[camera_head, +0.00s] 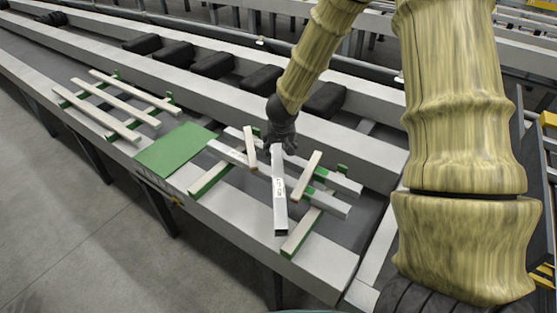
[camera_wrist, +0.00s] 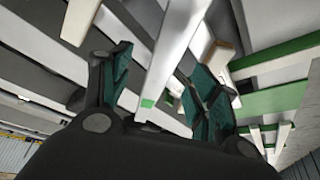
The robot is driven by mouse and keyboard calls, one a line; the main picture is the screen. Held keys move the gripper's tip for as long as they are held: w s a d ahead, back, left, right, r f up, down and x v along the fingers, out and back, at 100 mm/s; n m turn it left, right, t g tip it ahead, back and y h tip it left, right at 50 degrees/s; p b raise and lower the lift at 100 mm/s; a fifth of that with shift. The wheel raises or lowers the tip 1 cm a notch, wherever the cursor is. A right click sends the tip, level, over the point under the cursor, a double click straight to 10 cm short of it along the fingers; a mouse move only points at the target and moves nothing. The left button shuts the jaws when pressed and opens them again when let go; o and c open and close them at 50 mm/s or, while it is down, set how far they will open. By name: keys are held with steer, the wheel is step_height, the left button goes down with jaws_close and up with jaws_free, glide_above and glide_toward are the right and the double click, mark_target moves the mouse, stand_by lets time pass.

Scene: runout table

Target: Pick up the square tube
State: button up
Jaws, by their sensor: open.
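The square tube (camera_head: 279,188) is a pale grey bar with a printed label and a dark open end facing the front edge. It lies across other bars on the runout table (camera_head: 325,281). My gripper (camera_head: 281,146) is at the tube's far end, and hides that end in the head view. In the wrist view my gripper (camera_wrist: 158,62) is open, with one teal-padded finger on each side of a pale bar, apparently the tube (camera_wrist: 172,55). A small green patch shows at the bar's near end. Whether the pads touch it I cannot tell.
Pale bars (camera_head: 307,176) lie on green-edged supports close on both sides of the tube. A green plate (camera_head: 176,149) lies to the left, with more pale strips (camera_head: 125,103) beyond it. Black blocks (camera_head: 211,64) line the channel behind.

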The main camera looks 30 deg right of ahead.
mark_target(277, 155)
steer(key=w+f, duration=0.3)
steer(key=shift+a, duration=0.15)
steer(key=shift+s+d+f, duration=0.2)
steer(key=shift+d+f, duration=0.15)
steer(key=shift+f, duration=0.35)
steer(key=shift+s+d+f, duration=0.15)
steer(key=shift+s+f, duration=0.05)
steer(key=shift+s, duration=0.1)
steer(key=shift+f, duration=0.2)
steer(key=shift+w+f, duration=0.75)
steer(key=shift+f, duration=0.2)
steer(key=shift+s+d+r, duration=0.1)
steer(key=shift+s+r, duration=0.1)
steer(key=shift+s, duration=0.1)
steer(key=shift+w, duration=0.2)
steer(key=c, duration=0.8)
jaws_close()
